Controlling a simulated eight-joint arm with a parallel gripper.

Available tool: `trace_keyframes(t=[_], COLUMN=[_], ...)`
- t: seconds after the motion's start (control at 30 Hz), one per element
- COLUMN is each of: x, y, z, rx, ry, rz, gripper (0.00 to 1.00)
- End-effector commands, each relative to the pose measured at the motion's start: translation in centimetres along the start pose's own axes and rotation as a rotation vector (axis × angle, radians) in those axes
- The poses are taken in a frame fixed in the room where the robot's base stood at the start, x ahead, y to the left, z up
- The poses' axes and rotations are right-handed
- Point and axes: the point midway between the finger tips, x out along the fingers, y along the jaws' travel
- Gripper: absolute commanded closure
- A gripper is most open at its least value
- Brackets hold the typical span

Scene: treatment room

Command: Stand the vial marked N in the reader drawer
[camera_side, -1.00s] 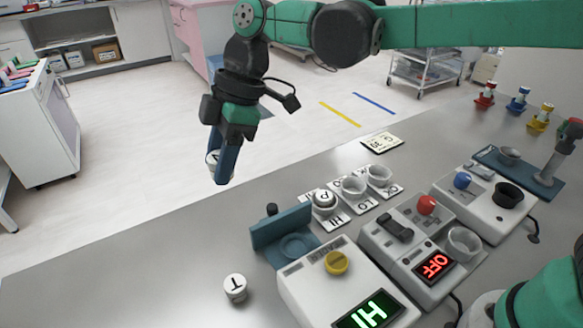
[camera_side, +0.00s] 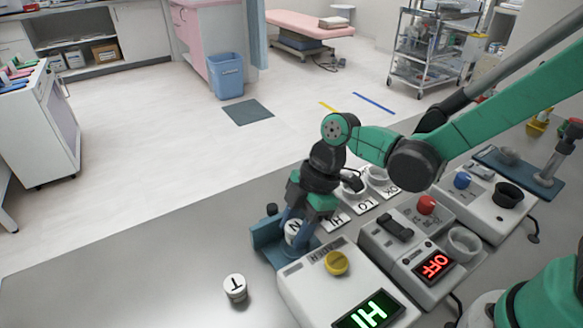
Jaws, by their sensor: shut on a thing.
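The vial marked N (camera_side: 293,228) is a small white vial with a black N on its top. My gripper (camera_side: 297,234) is shut on it, with the blue fingers on either side. The vial is upright at the blue reader drawer (camera_side: 262,236), over or in its round well. The gripper hides the well, so I cannot tell whether the vial's base touches it.
A white vial marked T (camera_side: 235,287) stands on the grey table left of the reader. Cards marked HI, LO and OK with cups (camera_side: 376,175) lie behind, partly hidden by my arm. A box with a red OFF display (camera_side: 434,265) stands right. The table's left part is clear.

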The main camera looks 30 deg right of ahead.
Motion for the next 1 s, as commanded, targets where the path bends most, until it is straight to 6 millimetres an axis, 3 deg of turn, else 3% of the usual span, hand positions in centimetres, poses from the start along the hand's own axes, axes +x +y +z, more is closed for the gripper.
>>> trace_keyframes(t=[0.23,1.0], x=[1.09,1.12], y=[-0.04,-0.03], z=[0.46,0.47], rx=[0.000,0.000], ry=[0.000,0.000], rz=[0.000,0.000], gripper=[1.00,1.00])
